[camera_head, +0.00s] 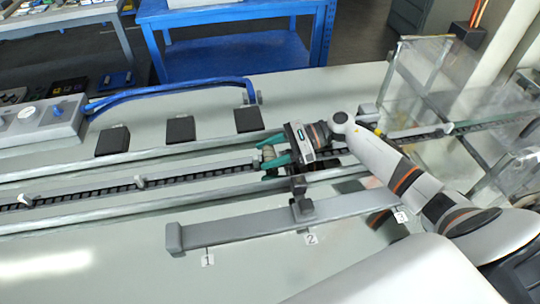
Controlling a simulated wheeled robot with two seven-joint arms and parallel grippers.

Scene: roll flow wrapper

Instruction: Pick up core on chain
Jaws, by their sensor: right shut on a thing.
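The chain (105,190) runs in a long channel across the grey machine top, with small upright lugs along it. My right arm comes in from the right, and my right gripper (270,157) is over the chain near the middle of the view. My left gripper is not in view.
A raised grey bar (245,222) lies in front, with labels 1, 2 and 3. Black blocks (180,130) stand behind the chain. A control panel (40,122) with knobs is at left. Clear guard panels (430,90) stand at right. A blue table (235,50) is behind.

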